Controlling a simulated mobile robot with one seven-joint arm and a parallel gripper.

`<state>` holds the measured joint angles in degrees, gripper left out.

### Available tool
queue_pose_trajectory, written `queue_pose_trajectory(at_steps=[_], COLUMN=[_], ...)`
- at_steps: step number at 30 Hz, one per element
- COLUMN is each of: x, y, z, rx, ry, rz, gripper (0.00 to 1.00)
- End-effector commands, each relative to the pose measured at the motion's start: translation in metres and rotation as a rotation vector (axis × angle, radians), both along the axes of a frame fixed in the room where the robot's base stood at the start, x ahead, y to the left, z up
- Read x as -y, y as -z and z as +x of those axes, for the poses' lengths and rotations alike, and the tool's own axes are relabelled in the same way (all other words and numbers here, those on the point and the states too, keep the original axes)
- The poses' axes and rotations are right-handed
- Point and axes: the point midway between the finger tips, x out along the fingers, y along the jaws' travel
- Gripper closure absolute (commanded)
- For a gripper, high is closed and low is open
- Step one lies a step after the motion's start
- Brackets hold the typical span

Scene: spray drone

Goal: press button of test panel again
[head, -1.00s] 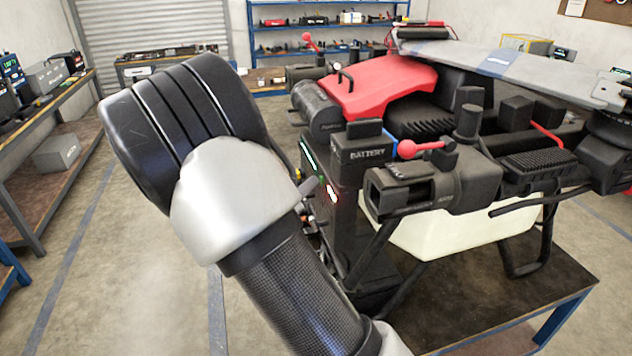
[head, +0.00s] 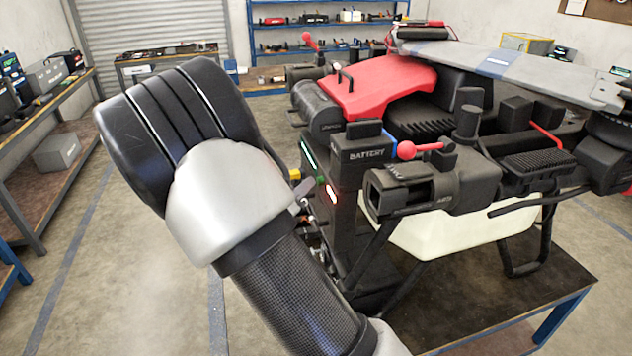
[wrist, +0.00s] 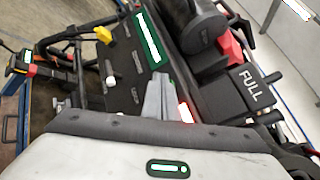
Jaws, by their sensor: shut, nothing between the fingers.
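The test panel (head: 345,215) is a dark upright box at the front left of the drone, with a lit green strip (head: 308,155) and a glowing red light (head: 331,194). A small green button (head: 320,180) shows between them in the head view. My gripper (head: 303,188) is mostly hidden behind my arm, its tip just left of the panel. In the wrist view my gripper (wrist: 158,80) has its grey fingers together and empty, pointing at the panel face beside the red light (wrist: 186,112). A sliver of green (wrist: 171,80) shows at the fingertips; contact cannot be told.
A battery block (head: 363,147) sits above the panel, with a red-knobbed lever (head: 407,150) beside it. A yellow connector (wrist: 104,34) and a white knob (wrist: 110,80) are near the panel. The drone stands on a table (head: 480,290). Open floor lies left.

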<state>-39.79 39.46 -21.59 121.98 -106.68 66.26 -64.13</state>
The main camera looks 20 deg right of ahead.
Motion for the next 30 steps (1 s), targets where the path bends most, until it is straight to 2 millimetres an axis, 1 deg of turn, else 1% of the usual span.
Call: queue_pose_trajectory(at_steps=[2,5,15,21,24,30], x=[0.0,-0.005,-0.04,-0.057,-0.06,-0.061], y=[0.0,-0.001,-0.002,-0.001,0.0,0.0], z=[0.0,0.0,0.001,0.001,0.0,0.0], rx=[0.0,0.001,0.001,0.001,0.0,0.001], ry=[0.0,-0.002,-0.002,-0.002,-0.001,-0.001], rz=[0.0,0.0,0.0,0.0,0.0,0.0], gripper=[1.0,1.0,1.0,1.0,1.0,1.0])
